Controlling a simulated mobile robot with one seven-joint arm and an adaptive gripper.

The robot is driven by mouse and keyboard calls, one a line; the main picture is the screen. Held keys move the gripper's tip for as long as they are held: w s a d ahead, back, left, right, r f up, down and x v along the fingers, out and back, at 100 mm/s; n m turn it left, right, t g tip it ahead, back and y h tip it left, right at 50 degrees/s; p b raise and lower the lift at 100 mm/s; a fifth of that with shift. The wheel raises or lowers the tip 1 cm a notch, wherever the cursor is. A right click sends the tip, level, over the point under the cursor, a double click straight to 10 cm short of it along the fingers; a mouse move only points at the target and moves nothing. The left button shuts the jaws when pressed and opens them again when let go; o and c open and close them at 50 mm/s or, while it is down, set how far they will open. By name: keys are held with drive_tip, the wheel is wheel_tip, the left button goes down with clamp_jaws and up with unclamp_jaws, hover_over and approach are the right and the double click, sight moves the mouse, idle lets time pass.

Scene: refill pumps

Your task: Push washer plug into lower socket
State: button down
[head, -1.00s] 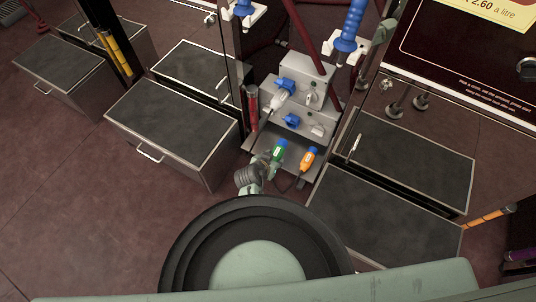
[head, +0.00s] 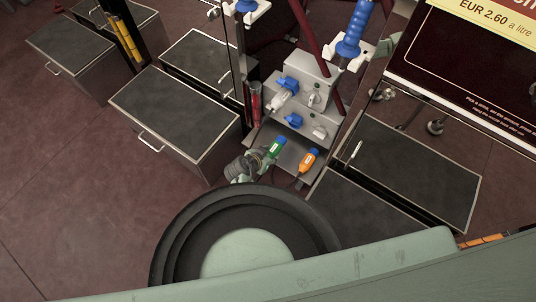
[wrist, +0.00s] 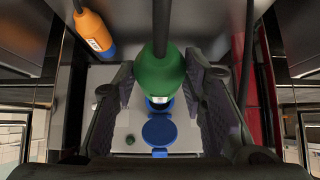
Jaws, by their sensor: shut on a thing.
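A green plug (head: 277,147) with a blue front end is in my gripper (head: 266,155), held in front of and below the grey socket box. The lower socket (head: 294,120) is blue, on the box's lower step. A blue round flap (wrist: 160,131) shows ahead of the plug in the wrist view. The plug's front hides the socket opening there, so I cannot tell whether they touch.
An orange plug (head: 308,161) stands to the right, also in the wrist view (wrist: 92,31). A white plug (head: 281,98) is at the upper socket (head: 288,83). A red cylinder (head: 255,101) stands left of the box. Dark-topped cabinets (head: 174,117) flank both sides.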

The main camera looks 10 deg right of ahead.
sight(279, 141)
drive_tip(key=shift+w+d+b, duration=0.45)
drive_tip(key=shift+w+d, duration=1.6)
drive_tip(key=shift+d, duration=0.05)
drive_tip(key=shift+w+d, duration=0.45)
drive_tip(key=shift+w, duration=0.05)
drive_tip(key=shift+w+d+b, duration=1.05)
drive_tip(key=shift+w+d, duration=0.15)
drive_tip(key=shift+d, duration=0.05)
idle(0.5)
drive_tip(key=c, duration=0.9)
unclamp_jaws()
drive_tip(key=shift+s+a, duration=0.1)
